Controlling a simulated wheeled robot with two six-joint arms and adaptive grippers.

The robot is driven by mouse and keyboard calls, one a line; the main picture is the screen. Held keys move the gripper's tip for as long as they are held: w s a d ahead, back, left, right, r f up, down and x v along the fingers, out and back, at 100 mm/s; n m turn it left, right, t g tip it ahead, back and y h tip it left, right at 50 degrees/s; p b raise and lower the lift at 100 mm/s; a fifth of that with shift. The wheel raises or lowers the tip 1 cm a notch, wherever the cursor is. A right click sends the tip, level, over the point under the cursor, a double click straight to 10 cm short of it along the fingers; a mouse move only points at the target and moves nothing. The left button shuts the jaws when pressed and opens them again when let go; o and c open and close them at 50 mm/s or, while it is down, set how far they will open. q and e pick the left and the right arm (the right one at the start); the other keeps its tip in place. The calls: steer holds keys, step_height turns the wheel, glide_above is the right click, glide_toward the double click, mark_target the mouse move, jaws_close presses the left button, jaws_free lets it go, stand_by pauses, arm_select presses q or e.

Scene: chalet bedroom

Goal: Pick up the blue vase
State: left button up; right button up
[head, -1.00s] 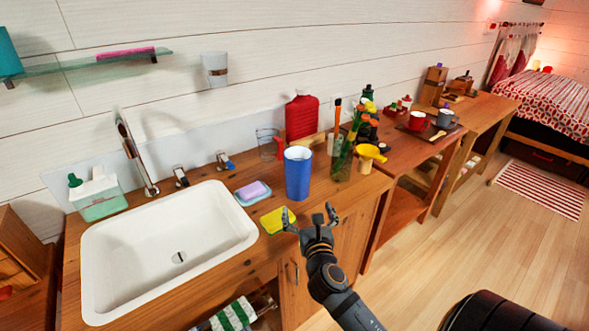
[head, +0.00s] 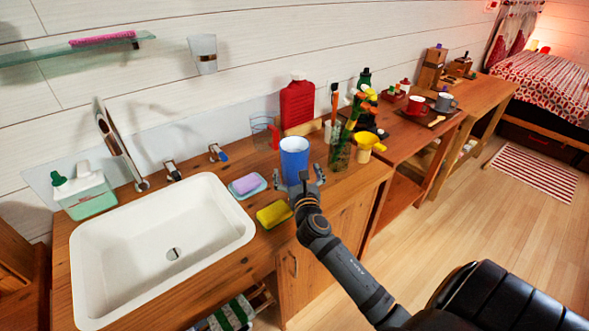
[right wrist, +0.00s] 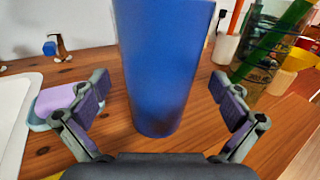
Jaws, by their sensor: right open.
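The blue vase (head: 294,158) stands upright on the wooden counter, right of the sink. My right gripper (head: 304,181) is open at the vase's near side, and its fingers hide part of the vase's lower body in the head view. In the right wrist view the blue vase (right wrist: 163,70) rises between the two spread fingers of my right gripper (right wrist: 160,110). Gaps show between the vase and both fingers. My left gripper is not in view.
A glass jar with colored sticks (head: 340,150) stands close right of the vase. A yellow sponge (head: 273,214) and a soap dish (head: 247,185) lie left of it. A red bottle (head: 297,103) and a clear glass (head: 263,130) stand behind. The sink (head: 85,260) is at left.

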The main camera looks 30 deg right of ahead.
mark_target(294, 150)
steer(key=x, duration=0.3)
steer(key=shift+f, duration=0.1)
steer(key=shift+w, duration=0.2)
steer(key=shift+s, duration=0.1)
steer(key=shift+c, duration=1.2)
steer(key=c, duration=1.4)
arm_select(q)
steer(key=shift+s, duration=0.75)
arm_select(e)
steer(key=shift+c, duration=1.1)
